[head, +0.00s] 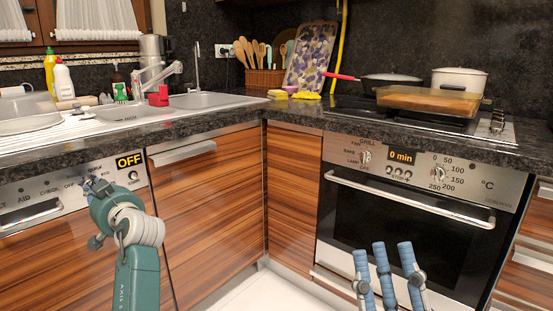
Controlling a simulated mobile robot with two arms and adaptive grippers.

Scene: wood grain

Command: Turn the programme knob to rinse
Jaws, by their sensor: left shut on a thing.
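The dishwasher's control panel (52,192) is at the left, with a small display reading OFF (130,161) and small lettering along it. My left gripper (92,183) reaches up to the panel just left of the display. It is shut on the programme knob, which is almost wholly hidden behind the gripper.
A round dial (133,175) sits under the display. The dishwasher handle (30,214) is left of my left gripper. The oven (420,205) with its bar handle is behind my right gripper. The sink (205,100) and counter (235,118) are above.

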